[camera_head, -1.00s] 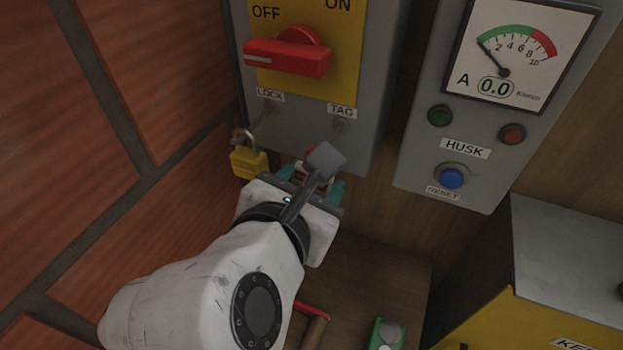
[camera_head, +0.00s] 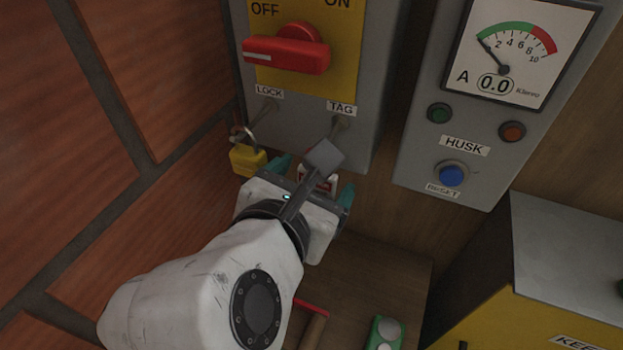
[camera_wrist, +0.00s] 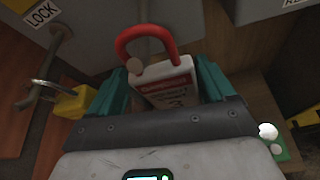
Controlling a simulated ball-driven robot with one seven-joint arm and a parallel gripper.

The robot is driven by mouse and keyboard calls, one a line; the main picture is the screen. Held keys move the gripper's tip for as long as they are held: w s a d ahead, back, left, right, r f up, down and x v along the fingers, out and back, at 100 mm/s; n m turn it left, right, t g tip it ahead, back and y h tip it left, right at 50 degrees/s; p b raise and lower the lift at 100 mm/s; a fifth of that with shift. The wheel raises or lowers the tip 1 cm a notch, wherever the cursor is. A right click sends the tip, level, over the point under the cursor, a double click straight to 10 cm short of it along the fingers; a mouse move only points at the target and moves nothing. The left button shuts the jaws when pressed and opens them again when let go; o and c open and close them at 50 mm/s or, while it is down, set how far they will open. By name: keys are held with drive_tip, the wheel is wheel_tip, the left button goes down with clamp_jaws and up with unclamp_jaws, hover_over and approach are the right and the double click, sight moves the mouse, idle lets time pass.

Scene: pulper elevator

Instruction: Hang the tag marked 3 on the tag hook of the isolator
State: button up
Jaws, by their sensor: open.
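The tag marked 3 (camera_wrist: 170,88), white and red with a red loop, stands between my fingers in the wrist view, with a gap at each side. In the head view the tag (camera_head: 318,180) is mostly hidden behind my wrist. My gripper (camera_head: 312,181) is open around it, its teal fingers spread; it also shows in the wrist view (camera_wrist: 164,80). The tag hook (camera_head: 339,125) sticks out under the TAG label of the grey isolator (camera_head: 372,85). In the wrist view a round knob (camera_wrist: 135,66) shows at the loop's lower left; the loop appears to hang around the hook.
A yellow padlock (camera_head: 247,160) hangs at the LOCK hook, close left of my gripper. The red switch handle (camera_head: 288,56) is above. The HUSK panel (camera_head: 410,160) is at the right. A wooden surface below holds a green item (camera_head: 385,333) and a red-and-wood one.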

drive_tip(key=v, duration=1.1)
